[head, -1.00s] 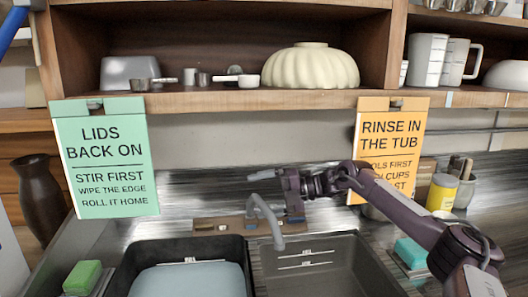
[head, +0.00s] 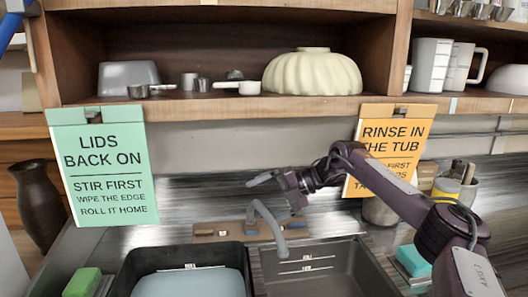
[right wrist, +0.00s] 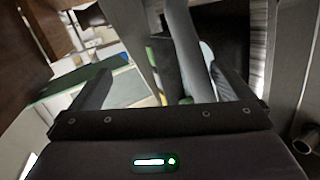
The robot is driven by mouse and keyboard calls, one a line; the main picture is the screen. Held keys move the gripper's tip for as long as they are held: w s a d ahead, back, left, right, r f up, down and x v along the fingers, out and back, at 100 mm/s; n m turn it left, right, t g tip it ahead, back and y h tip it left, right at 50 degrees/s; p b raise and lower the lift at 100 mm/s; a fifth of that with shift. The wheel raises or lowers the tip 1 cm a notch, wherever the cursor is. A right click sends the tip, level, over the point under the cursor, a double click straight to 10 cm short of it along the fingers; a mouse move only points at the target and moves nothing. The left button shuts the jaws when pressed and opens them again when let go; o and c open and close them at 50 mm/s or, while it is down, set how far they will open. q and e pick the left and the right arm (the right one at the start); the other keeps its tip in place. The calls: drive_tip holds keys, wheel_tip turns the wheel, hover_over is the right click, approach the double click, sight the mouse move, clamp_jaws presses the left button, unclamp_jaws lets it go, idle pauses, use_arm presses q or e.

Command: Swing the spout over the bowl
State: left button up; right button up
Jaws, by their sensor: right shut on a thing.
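The exact contact is hard to see. My left gripper is not in view.
A black tub (head: 128,270) with pale blue contents fills the left sink side. A green sponge (head: 82,282) lies left of it, a teal one (head: 412,260) at right. Two signs, green (head: 100,180) and orange (head: 392,130), hang from the shelf, which holds a cream fluted bowl (head: 312,73).

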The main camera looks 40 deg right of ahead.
drive_tip(key=shift+s+a+r, duration=0.15)
drive_tip(key=shift+s+r, duration=0.05)
drive_tip(key=shift+r, duration=0.75)
drive_tip(key=shift+c, duration=0.6)
drive_tip(key=s+r, duration=0.1)
drive_tip(key=s+p, duration=0.1)
drive_tip(key=s, duration=0.1)
drive_tip(key=shift+a+r+p, duration=0.15)
drive_tip(key=shift+r+p, duration=0.15)
drive_tip(key=shift+r, duration=0.1)
drive_tip(key=c, duration=0.7)
drive_tip(key=shift+s+d+f, duration=0.1)
drive_tip(key=shift+d, duration=0.2)
drive_tip(key=shift+c, duration=0.2)
use_arm(q)
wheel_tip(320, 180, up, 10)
drive_tip(key=p, duration=0.7)
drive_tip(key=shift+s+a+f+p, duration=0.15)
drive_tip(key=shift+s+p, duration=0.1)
drive_tip(key=shift+p, duration=0.15)
use_arm(e)
drive_tip(key=s+d, duration=0.3)
drive_tip(key=d, duration=0.2)
drive_tip(key=shift+s+d, duration=0.35)
drive_tip(key=shift+d, duration=0.05)
